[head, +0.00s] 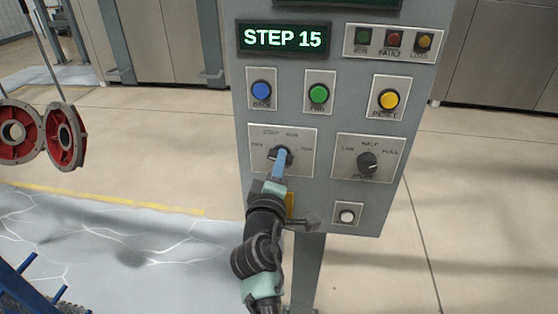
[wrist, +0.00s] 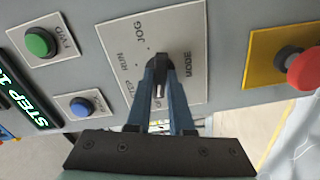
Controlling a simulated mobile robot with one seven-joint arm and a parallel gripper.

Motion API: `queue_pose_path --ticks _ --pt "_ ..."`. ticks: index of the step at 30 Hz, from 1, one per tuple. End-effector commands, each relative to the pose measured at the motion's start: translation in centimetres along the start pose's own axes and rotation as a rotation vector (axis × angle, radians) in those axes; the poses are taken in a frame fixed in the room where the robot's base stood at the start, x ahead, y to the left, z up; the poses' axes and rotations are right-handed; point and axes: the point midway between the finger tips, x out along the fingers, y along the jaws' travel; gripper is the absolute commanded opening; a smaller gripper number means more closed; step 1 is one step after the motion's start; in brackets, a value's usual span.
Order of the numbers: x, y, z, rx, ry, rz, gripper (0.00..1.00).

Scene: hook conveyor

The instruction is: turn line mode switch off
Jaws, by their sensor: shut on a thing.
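The mode switch is a black knob (head: 289,156) on a pale plate (head: 301,136) at the left of the grey control panel. Its plate carries several position labels, with STEP, RUN and JOG readable. In the wrist view the knob (wrist: 160,62) sits between the tips of my gripper's blue fingers. My gripper (head: 281,153) is shut on the knob, and its fingers hide part of it in both views. A pale pointer line shows between the fingertips in the wrist view, but I cannot tell which label it points to.
The panel display (head: 283,38) reads STEP 15. Blue (head: 261,91), green (head: 319,93) and yellow (head: 388,100) buttons sit above the switch. A black speed knob (head: 368,163) is to its right. A red mushroom button (wrist: 304,68) is close by. Red wheels (head: 64,135) hang at left.

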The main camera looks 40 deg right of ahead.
Motion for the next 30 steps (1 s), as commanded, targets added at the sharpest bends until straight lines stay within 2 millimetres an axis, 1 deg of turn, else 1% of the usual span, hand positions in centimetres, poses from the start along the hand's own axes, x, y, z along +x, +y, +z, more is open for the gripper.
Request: queue_pose_path --ticks 6,18,19,21,24,30 --pt "-0.01 -0.10 0.08 -0.040 -0.002 -0.002 0.00" --pt "-0.02 -0.13 0.08 -0.048 -0.002 -0.002 0.00" --pt "-0.02 -0.13 0.08 -0.048 -0.002 -0.002 0.22" --pt "-0.02 -0.13 0.08 -0.047 -0.002 -0.002 0.34" --pt "-0.01 -0.10 0.06 -0.046 -0.001 -0.002 0.50" --pt "0.00 -0.04 0.03 -0.044 -0.001 -0.001 0.50"
